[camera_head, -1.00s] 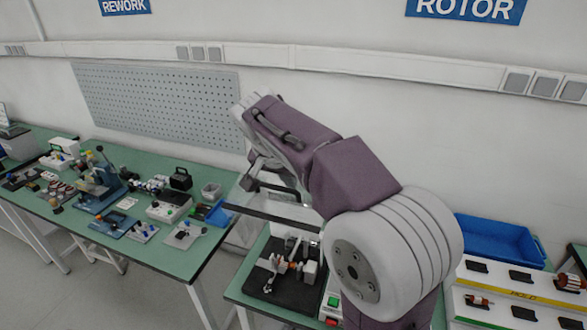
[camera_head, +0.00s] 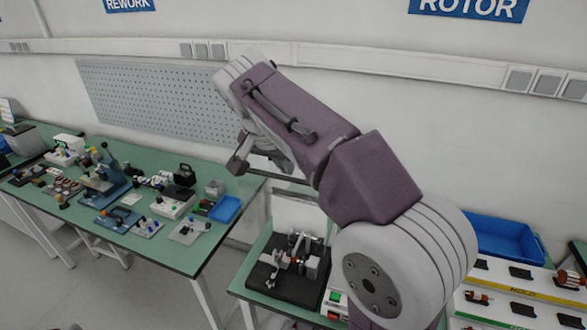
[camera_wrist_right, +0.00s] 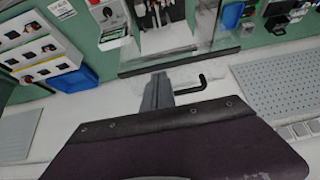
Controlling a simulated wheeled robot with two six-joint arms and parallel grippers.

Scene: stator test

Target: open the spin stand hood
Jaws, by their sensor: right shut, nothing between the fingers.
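The spin stand has a black base (camera_head: 285,284) with small metal and orange fittings, on the green table to the left of my right arm. Its hood (camera_head: 297,212) shows partly as a pale panel above and behind the base. A dark frame bar just under my right forearm looks like the hood's raised edge. My right gripper (camera_head: 240,162) is shut and empty near the left end of that bar. In the right wrist view its fingers (camera_wrist_right: 158,88) are beside the hood bar (camera_wrist_right: 180,62) and a black L-shaped handle (camera_wrist_right: 190,86). I cannot tell whether they touch. The left gripper is not in view.
A green-and-red switch box (camera_head: 335,303) stands right of the base. A blue bin (camera_head: 505,240) and racks of rotors are farther right. The left bench (camera_head: 165,245) holds tools and a blue tray (camera_head: 225,209). A pegboard (camera_head: 150,100) is on the wall behind.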

